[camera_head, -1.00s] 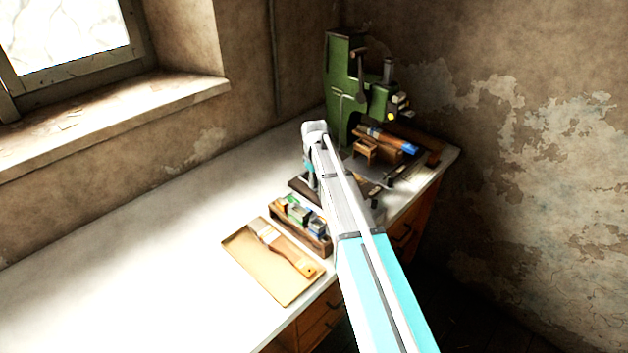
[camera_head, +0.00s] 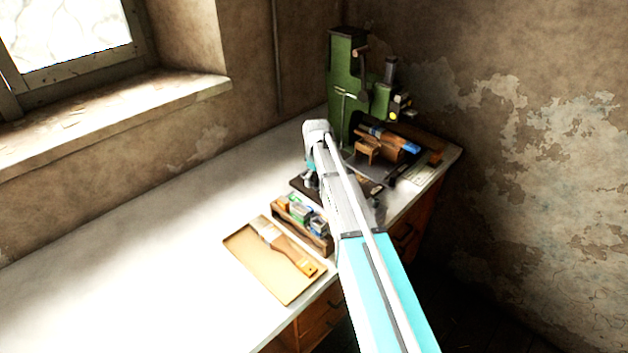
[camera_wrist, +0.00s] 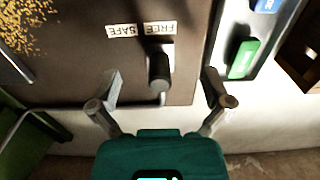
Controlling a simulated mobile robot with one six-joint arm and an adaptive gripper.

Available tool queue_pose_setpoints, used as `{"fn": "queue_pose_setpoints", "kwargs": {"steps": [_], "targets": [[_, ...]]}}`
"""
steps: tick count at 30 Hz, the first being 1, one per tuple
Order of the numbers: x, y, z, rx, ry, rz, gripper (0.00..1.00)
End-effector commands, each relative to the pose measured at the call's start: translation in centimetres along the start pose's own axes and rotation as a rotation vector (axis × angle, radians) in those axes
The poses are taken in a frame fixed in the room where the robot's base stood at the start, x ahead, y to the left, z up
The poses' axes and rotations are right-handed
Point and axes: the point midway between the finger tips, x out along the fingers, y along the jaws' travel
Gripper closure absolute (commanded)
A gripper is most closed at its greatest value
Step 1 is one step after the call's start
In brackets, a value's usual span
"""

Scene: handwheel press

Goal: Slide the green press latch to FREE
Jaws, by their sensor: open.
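The green press (camera_head: 341,80) stands at the back right of the bench; a green part also shows at lower left in the wrist view (camera_wrist: 28,150). In the wrist view, a dark knob (camera_wrist: 158,70) stands on a brown board (camera_wrist: 80,65). Two small pale labels lie above it, upside down: FREE (camera_wrist: 121,31) on the left and SAFE (camera_wrist: 160,28) on the right. The knob is below the right label. My gripper (camera_wrist: 162,88) is open, one finger on each side of the knob, with gaps on both sides. In the head view my arm hides its fingers.
A tray of coloured blocks (camera_wrist: 243,58) lies right of the board. In the head view, a brush (camera_head: 285,250) lies on a tan sheet (camera_head: 262,279). A blue-ended tool (camera_head: 398,142) lies by the press. The bench's left side (camera_head: 110,270) is clear.

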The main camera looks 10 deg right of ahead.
Motion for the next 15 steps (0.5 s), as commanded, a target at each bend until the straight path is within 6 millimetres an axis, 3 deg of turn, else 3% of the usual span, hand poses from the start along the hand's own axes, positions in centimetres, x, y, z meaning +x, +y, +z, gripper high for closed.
{"fn": "queue_pose_setpoints", "kwargs": {"steps": [8,15], "targets": [[-0.3,0.0,0.0,0.000,0.000,0.000,0.00],[-2.5,0.0,0.0,0.001,0.000,0.000,0.00]]}}
